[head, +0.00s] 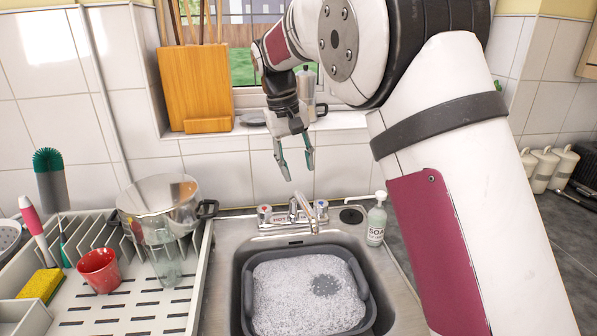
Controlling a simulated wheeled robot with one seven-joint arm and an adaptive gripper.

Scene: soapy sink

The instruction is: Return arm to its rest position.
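My gripper (297,168) hangs from my white and dark-red arm, above and behind the sink, in front of the tiled wall and window sill. Its two grey-green fingers point down and stand apart, with nothing between them. Below it are the tap (303,213) and the grey basin (252,320) full of white suds, set in the steel sink (400,312). A dark grey speckled patch shows among the suds; I cannot tell what it is.
A white drying rack (185,312) on the left holds a steel pot (158,205), a glass (165,264), a red cup (99,270), a yellow sponge (40,286) and brushes. A soap bottle (376,222) stands right of the tap. A wooden block (196,85) stands on the sill.

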